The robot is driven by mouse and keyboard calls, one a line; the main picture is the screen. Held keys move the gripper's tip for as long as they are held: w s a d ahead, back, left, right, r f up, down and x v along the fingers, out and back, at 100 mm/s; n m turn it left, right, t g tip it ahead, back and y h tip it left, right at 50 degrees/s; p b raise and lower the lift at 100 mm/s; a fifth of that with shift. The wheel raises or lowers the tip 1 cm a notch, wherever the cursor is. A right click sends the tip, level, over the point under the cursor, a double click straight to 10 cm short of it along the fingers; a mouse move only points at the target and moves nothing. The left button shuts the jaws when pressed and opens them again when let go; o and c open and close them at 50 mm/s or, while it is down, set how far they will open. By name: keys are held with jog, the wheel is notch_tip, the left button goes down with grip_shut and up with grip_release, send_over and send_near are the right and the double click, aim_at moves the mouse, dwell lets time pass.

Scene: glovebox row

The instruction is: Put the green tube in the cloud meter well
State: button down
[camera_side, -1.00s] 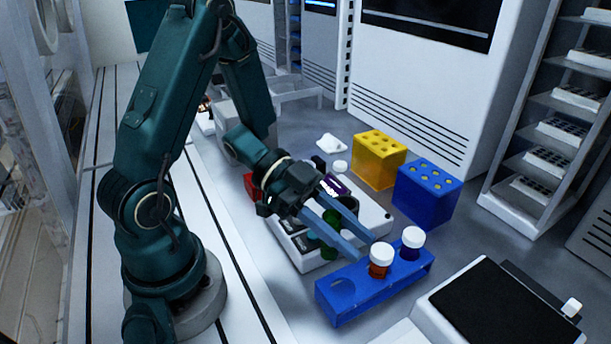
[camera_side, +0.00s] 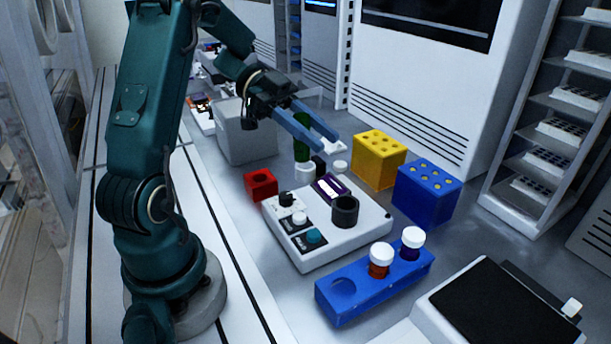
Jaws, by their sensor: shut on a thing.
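The green tube (camera_side: 302,138) is held between the long blue fingers of my gripper (camera_side: 312,130). It is roughly upright, with a white cap-like part (camera_side: 304,169) at its lower end; I cannot tell whether that part touches the tube. The cloud meter (camera_side: 370,228) is a white box with a small purple-framed display, knobs and buttons. Its well (camera_side: 345,209) is a dark round collar on the right part of the top, and looks empty. My gripper is behind the meter, up and left of the well.
A blue rack (camera_side: 335,307) in front holds an orange and a purple white-capped tube, with an empty hole at left. A red block (camera_side: 260,184), a grey box (camera_side: 245,140), a yellow block (camera_side: 378,160) and a blue block (camera_side: 427,192) stand around the meter.

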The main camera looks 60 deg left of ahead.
jog(key=shift+w+d+f, duration=0.95)
jog(key=shift+d+f, duration=0.05)
jog(key=shift+f, duration=0.85)
jog(key=shift+w+d+f, duration=0.9)
jog(key=shift+d+f, duration=0.15)
jog(key=shift+f, duration=0.75)
jog(key=shift+w+d+f, duration=0.95)
jog(key=shift+d+f, duration=0.05)
jog(key=shift+f, duration=0.85)
jog(key=shift+f+n, duration=0.15)
jog(key=shift+n, duration=0.15)
jog(key=c, duration=0.6)
grip_release()
